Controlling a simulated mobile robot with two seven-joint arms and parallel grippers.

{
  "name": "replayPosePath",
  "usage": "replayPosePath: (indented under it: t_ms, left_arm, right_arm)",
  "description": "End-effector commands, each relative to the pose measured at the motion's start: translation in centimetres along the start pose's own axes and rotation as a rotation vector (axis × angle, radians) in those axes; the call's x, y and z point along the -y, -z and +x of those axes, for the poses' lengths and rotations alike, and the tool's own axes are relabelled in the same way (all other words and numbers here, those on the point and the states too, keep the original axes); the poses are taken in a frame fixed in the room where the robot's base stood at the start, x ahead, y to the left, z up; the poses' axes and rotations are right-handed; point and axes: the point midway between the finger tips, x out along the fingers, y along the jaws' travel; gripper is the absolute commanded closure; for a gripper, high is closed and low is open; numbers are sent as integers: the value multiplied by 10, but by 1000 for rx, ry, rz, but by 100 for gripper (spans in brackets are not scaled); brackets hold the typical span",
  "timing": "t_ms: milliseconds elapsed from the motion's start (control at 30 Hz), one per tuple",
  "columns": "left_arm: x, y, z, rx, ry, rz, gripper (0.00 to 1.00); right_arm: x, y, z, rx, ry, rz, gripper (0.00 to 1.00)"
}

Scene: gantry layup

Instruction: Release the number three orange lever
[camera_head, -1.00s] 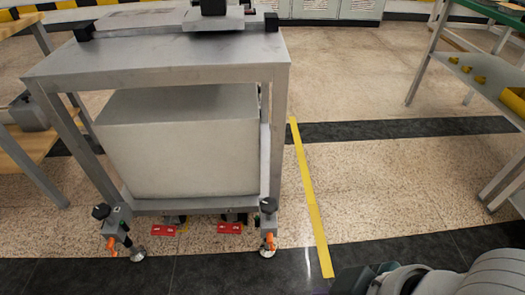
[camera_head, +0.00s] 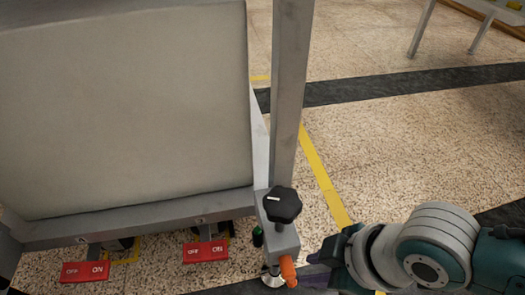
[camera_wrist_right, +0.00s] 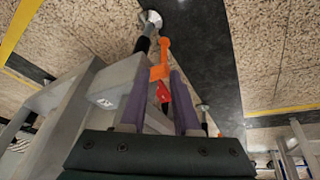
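The orange lever (camera_head: 288,270) sticks out of the grey foot bracket (camera_head: 283,240) at the cart's near right corner, below a black knob (camera_head: 282,204). The lever also shows in the wrist view (camera_wrist_right: 161,62), just beyond my fingertips. My right gripper (camera_head: 313,270) is to the right of the lever, its purple fingers pointing at it. In the wrist view the fingers (camera_wrist_right: 163,76) stand apart, one on each side of the lever's line, with nothing held. I cannot tell whether they touch it. A small label (camera_wrist_right: 105,102) on the bracket is too small to read surely. My left gripper is out of view.
Two red OFF/ON pedals (camera_head: 205,252) (camera_head: 85,272) sit under the cart's lower rail. The cart's leg (camera_head: 290,95) rises above the bracket. A yellow floor line (camera_head: 323,178) runs right of the cart. The floor farther right is open up to a table (camera_head: 420,30).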

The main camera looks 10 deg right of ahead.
Motion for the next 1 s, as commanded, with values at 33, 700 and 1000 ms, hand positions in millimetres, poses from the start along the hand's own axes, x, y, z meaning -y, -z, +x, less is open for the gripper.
replayPosePath:
  t_ms: [33,700,1000]
  left_arm:
    - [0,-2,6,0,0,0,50]
    - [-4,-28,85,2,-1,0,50]
    - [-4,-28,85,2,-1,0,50]
  right_arm:
    - [0,-2,6,1,0,-1,70]
    - [0,-1,98,0,-1,0,70]
    - [0,0,98,0,0,0,70]
